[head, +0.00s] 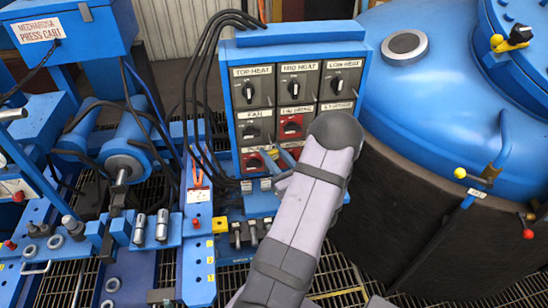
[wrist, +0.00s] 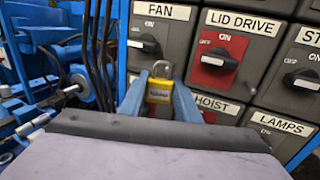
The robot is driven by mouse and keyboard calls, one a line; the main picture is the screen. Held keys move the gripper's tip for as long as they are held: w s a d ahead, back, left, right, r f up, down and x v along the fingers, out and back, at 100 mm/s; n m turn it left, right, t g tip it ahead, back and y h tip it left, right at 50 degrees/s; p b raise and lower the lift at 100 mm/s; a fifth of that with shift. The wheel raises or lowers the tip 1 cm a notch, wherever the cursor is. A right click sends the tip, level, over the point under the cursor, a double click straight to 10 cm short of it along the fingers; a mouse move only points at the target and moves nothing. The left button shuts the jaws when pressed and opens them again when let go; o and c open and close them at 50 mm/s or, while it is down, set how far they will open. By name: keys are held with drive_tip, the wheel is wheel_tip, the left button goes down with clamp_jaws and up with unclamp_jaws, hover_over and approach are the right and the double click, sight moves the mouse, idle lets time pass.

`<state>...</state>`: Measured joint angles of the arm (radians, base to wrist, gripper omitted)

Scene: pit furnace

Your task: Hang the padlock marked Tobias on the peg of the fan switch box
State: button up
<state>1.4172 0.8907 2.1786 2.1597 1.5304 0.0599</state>
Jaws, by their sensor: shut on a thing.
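My gripper (wrist: 166,98) is shut on a yellow padlock (wrist: 159,88), held upright between two blue fingers with its grey shackle up. The small dark marking on its face looks like "Tobias". The fan switch box (wrist: 133,59), labelled FAN with a black knob, is just behind and above the padlock in the wrist view. The shackle is in front of the box's lower right part, and I cannot make out the peg. In the head view the fan box (head: 266,131) is just up and left of my gripper (head: 279,160); my arm hides the padlock there.
The lid drive box (wrist: 228,70) with a red plate is right of the fan box, and the hoist box (wrist: 216,105) is below it. Black cables (head: 190,90) hang left of the panel. A large blue furnace vessel (head: 435,100) stands at right. A press cart (head: 75,30) is at left.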

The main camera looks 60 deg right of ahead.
drive_tip(key=shift+w+d+f+b, duration=0.2)
drive_tip(key=shift+w+d+b, duration=0.3)
drive_tip(key=shift+w+d, duration=0.65)
drive_tip(key=shift+d+r, duration=0.1)
drive_tip(key=shift+r, duration=0.05)
drive_tip(key=o, duration=1)
drive_tip(key=shift+c, duration=0.2)
drive_tip(key=shift+w, duration=0.1)
